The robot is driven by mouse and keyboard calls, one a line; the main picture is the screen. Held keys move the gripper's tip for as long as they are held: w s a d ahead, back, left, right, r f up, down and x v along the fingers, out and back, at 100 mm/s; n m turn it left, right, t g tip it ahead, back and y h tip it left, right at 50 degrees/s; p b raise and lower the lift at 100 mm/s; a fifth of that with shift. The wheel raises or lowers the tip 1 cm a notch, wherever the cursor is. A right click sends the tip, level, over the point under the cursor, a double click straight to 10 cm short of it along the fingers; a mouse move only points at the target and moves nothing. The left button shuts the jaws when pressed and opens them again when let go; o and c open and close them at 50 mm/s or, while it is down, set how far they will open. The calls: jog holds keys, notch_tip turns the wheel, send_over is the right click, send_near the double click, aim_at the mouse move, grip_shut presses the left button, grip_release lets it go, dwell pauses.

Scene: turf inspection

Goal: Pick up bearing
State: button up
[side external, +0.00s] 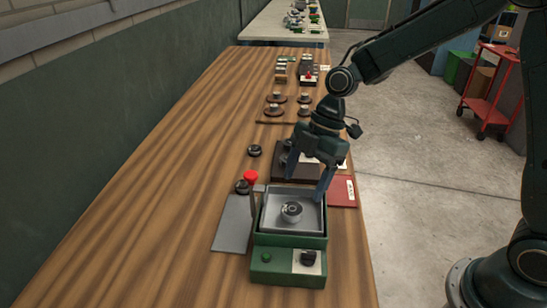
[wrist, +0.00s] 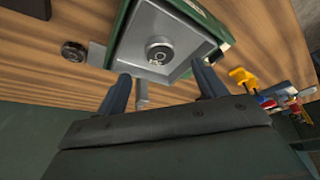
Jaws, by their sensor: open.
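The bearing (side external: 292,211) is a small round metal ring lying in the square grey tray (side external: 272,219) of a green machine (side external: 262,281). It also shows in the wrist view (wrist: 159,50), near the middle of the tray (wrist: 137,48). My gripper (side external: 308,184) points down above the far side of the tray, its two blue-grey fingers spread and empty. In the wrist view, the fingers (wrist: 162,72) are wide apart at the tray's near edge, with the bearing beyond them. The gripper is not touching the bearing.
A lever with a red knob (side external: 251,177) stands at the tray's left, beside a grey plate (side external: 233,222). A red booklet (side external: 342,191) lies right of the tray. A dark block (side external: 285,172) and round parts on stands (side external: 274,109) are behind. The wooden table's left side is clear.

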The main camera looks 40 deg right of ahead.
aim_at(292, 209)
jog(key=shift+a+f, duration=0.25)
jog(key=shift+f, duration=0.3)
jog(key=shift+f, duration=0.1)
jog(key=shift+x, duration=2.55)
jog(key=shift+a, duration=0.1)
jog(key=shift+c, duration=0.2)
jog(key=c, duration=1.2)
jog(key=shift+r, duration=0.2)
notch_tip(292, 209, up, 20)
jog(key=shift+f, duration=0.1)
